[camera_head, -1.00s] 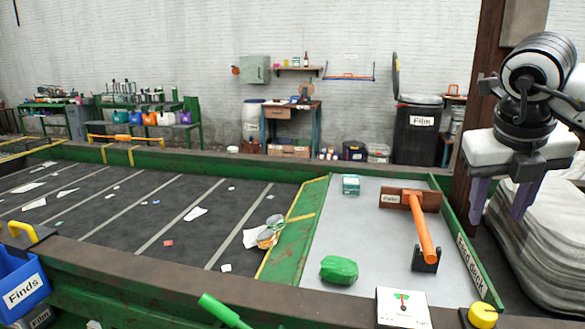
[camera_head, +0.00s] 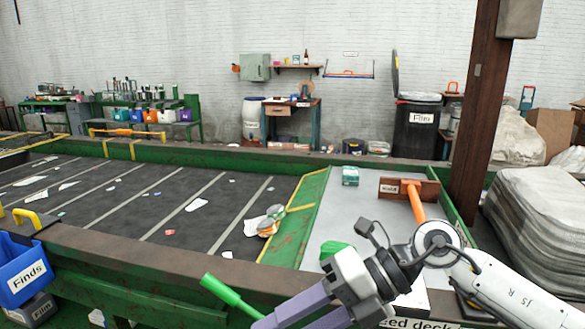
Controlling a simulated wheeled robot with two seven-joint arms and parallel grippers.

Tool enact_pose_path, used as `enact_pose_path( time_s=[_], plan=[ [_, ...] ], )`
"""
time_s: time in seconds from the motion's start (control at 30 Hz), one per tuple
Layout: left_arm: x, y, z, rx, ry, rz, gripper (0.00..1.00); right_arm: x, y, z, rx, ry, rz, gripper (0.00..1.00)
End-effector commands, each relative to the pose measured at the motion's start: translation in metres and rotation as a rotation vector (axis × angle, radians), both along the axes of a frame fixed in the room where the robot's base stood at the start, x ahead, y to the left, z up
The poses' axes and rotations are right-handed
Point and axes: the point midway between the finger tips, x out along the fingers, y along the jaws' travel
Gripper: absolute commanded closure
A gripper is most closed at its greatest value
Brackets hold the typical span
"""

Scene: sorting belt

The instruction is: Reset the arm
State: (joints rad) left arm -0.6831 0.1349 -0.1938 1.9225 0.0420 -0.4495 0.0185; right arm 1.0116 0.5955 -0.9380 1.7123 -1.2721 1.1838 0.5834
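My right arm (camera_head: 490,283) comes in from the right, low over the feed deck (camera_head: 335,220). Its gripper (camera_head: 300,319) is at the bottom middle, pointing down and to the left. Its two purple fingers are apart with nothing seen between them; the lower finger is partly cut off by the frame edge. My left gripper is not in view. A green lump (camera_head: 336,249) on the deck is partly hidden behind my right gripper. An orange-handled lever (camera_head: 416,203) on the deck is partly hidden by the arm.
A green lever handle (camera_head: 228,294) stands just left of my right gripper. The blue Finds bin (camera_head: 22,275) is at the left. The dark belt (camera_head: 130,205) carries scraps and a jar-like item (camera_head: 268,226). A brown post (camera_head: 480,120) rises at the right.

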Motion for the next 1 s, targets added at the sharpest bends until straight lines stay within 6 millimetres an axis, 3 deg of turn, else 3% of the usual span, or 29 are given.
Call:
enact_pose_path(
  time_s=[0.03,0.1,0.2,0.33,0.43,0.53,0.67,0.83,1.0],
  plan=[
    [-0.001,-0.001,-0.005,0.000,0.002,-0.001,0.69,-0.015,0.022,-0.002,0.142,0.073,-0.006,0.57],
    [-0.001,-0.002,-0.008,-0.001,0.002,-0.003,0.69,-0.024,0.043,0.008,0.338,0.165,-0.049,0.57],
    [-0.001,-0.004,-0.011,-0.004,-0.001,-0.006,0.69,-0.021,0.055,0.022,0.597,0.305,-0.167,0.57],
    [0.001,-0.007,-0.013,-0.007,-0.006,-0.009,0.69,0.004,0.042,0.019,0.880,0.507,-0.405,0.57],
    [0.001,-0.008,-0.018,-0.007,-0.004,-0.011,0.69,0.029,0.014,-0.009,1.041,0.670,-0.645,0.57],
    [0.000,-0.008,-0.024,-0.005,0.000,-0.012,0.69,0.047,-0.023,-0.062,1.142,0.836,-0.924,0.57],
    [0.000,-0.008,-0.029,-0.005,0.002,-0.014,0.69,0.047,-0.068,-0.143,1.177,1.025,-1.256,0.57],
    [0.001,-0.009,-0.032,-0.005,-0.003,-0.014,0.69,0.007,-0.115,-0.253,1.114,1.247,-1.646,0.57],
    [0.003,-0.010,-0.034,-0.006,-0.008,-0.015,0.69,-0.063,-0.147,-0.344,0.972,1.443,-1.970,0.57]
  ],
)
